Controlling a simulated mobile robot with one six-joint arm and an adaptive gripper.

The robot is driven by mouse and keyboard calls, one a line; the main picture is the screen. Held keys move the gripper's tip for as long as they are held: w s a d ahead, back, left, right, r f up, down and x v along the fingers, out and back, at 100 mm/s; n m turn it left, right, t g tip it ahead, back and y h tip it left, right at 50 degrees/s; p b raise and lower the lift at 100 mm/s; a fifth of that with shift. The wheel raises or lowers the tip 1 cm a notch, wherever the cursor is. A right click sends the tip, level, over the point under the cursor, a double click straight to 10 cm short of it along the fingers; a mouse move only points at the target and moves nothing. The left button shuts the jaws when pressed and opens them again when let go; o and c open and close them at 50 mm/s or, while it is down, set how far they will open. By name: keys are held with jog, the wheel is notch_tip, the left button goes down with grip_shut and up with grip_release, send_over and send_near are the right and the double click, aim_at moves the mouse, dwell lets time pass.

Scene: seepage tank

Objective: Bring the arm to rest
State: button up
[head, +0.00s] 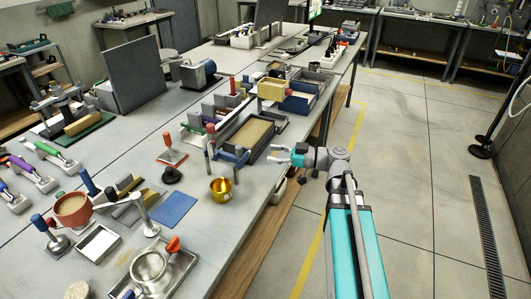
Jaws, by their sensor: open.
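My gripper (281,153) is at the end of my teal and grey arm, near the right edge of the long grey workbench. Its fingers point left, towards the bench, and stand apart with nothing between them. The seepage tank (248,138), a long box with tan fill, lies on the bench just left of the gripper. A blue fitting (231,155) sits at the tank's near end. I cannot tell the exact height of the gripper over the bench edge.
A brass cup (221,189), a blue mat (175,208) and a metal tray (178,272) with a steel bowl are on the near bench. Several coloured-handled tools lie at the left. The floor (410,190) right of the bench is clear, up to a drain grate (486,235).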

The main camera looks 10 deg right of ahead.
jog(key=shift+s+d, duration=0.2)
jog(key=shift+d, duration=0.2)
jog(key=shift+a, duration=0.1)
jog(key=s+a+f+m+g+h+p, duration=0.1)
jog(key=h, duration=0.1)
jog(key=s+a+f+m+g+h+p, duration=0.1)
jog(key=a+f+m+h+p, duration=0.1)
jog(key=shift+s+a+f+g+p, duration=0.15)
jog(key=shift+a+f+g+p, duration=0.15)
jog(key=shift+g, duration=0.1)
jog(key=s+f+m+h+p, duration=0.1)
jog(key=s+f+m+g+h+p, duration=0.1)
jog(key=m+h, duration=0.1)
jog(key=shift+a+f+g, duration=0.25)
jog(key=shift+a+g, duration=0.05)
jog(key=shift+a, duration=0.1)
jog(key=s+d+m+g+h+p, duration=0.2)
jog(key=s+d+m+h+p, duration=0.3)
jog(key=h, duration=0.4)
jog(key=shift+f+m+h+p, duration=0.35)
jog(key=shift+m+p, duration=0.35)
jog(key=shift+m, duration=0.7)
jog(key=shift+s+r, duration=0.1)
dwell(1.1)
